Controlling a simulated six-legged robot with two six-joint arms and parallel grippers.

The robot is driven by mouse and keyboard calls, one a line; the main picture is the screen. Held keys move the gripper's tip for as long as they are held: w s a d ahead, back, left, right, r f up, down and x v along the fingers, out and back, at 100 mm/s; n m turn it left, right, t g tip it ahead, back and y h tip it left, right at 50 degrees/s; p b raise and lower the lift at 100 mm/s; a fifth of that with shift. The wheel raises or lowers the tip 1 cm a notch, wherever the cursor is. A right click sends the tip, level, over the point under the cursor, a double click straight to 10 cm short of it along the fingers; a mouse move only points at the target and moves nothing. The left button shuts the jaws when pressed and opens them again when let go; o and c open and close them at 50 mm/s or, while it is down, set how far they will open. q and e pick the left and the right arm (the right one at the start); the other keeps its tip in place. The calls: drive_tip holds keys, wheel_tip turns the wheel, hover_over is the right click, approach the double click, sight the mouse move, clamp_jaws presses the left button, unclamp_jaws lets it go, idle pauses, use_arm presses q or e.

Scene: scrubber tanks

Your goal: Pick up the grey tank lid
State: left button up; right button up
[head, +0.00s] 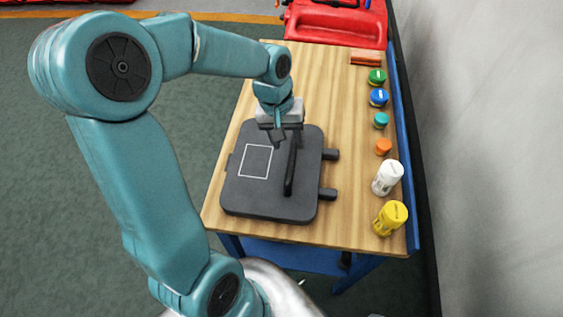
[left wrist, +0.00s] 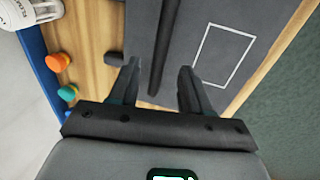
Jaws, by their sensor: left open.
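The grey tank lid (head: 245,190) lies flat on the wooden table, dark grey with a white rectangle outline and a long black bar handle (head: 291,168). Two dark tabs stick out from its right side. My left gripper (head: 279,138) is above the far end of the lid, near the far end of the handle. In the left wrist view the lid (left wrist: 192,40) fills the upper middle, and the handle (left wrist: 165,45) runs down between the open fingers of my left gripper (left wrist: 158,85). The fingers appear apart from the handle. My right gripper is not in view.
The wooden table (head: 330,100) carries a row of caps and bottles along its right edge, including a white bottle (head: 388,178) and a yellow bottle (head: 390,218). A red case (head: 335,25) stands beyond the far end. A wall is close on the right.

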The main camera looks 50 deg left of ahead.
sight(292, 153)
use_arm(q)
wheel_tip(292, 153, down, 2)
drive_tip(key=shift+f, duration=0.1)
drive_tip(key=shift+w+d+f, duration=0.1)
drive_tip(key=shift+d+f, duration=0.1)
drive_tip(key=f, duration=0.2)
drive_tip(key=w+f+p, duration=0.1)
drive_tip(key=f, duration=0.2)
drive_tip(key=shift+w, duration=0.1)
drive_tip(key=shift+d, duration=0.15)
clamp_jaws()
